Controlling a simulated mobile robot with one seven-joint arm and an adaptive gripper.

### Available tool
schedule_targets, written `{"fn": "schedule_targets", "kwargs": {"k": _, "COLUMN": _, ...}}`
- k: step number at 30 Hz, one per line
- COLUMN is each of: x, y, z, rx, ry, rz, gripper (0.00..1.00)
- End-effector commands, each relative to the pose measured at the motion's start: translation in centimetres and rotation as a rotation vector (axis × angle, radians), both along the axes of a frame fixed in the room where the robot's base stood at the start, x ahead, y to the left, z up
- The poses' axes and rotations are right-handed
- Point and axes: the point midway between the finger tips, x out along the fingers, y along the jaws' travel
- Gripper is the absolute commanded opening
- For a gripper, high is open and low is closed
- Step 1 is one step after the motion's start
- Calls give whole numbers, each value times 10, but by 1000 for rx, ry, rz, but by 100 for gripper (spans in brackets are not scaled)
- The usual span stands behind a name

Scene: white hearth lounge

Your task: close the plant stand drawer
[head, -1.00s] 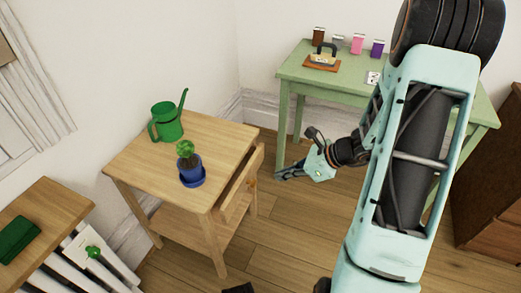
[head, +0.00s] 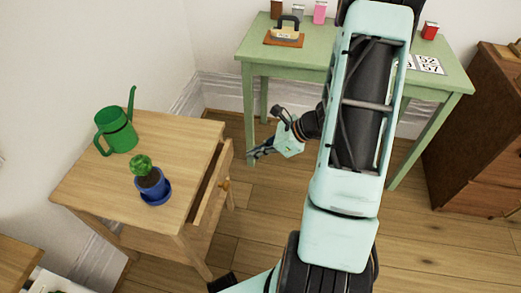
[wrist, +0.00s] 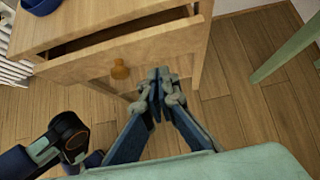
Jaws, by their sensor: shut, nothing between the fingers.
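The wooden plant stand (head: 190,135) stands at the left in the head view. Its drawer (head: 212,186) is pulled partly out on the right side, with a gap showing behind its front. A round wooden knob (head: 224,185) sits on the drawer front. In the wrist view the drawer front (wrist: 150,55) and knob (wrist: 120,70) show close up, with the dark drawer opening above. My gripper (head: 254,157) is shut and empty, to the right of the drawer front. In the wrist view its fingertips (wrist: 158,80) lie just right of and below the knob; I cannot tell whether they touch the wood.
A green watering can (head: 117,130) and a potted cactus (head: 149,180) stand on the plant stand. A green table (head: 340,62) with small boxes is behind my arm. A brown cabinet (head: 485,140) stands at the right. Wooden floor (head: 420,240) is clear at the lower right.

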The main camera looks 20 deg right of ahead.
Motion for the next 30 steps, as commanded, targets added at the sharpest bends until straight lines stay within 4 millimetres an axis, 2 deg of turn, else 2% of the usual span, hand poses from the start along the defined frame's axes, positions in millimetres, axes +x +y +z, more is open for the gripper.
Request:
{"fn": "schedule_targets", "kwargs": {"k": 1, "x": 5, "y": 8, "z": -13, "rx": 2, "ry": 1, "rz": 3, "gripper": 0}}
{"fn": "schedule_targets", "kwargs": {"k": 6, "x": 19, "y": 28, "z": -34, "rx": 1, "ry": 0, "rz": 4, "gripper": 0}}
{"fn": "schedule_targets", "kwargs": {"k": 15, "x": 40, "y": 54, "z": -29, "rx": -1, "ry": -1, "rz": 0, "gripper": 0}}
{"fn": "schedule_targets", "kwargs": {"k": 27, "x": 42, "y": 56, "z": -29, "rx": -1, "ry": -1, "rz": 0, "gripper": 0}}
{"fn": "schedule_targets", "kwargs": {"k": 30, "x": 46, "y": 63, "z": -29, "rx": -2, "ry": -2, "rz": 3, "gripper": 0}}
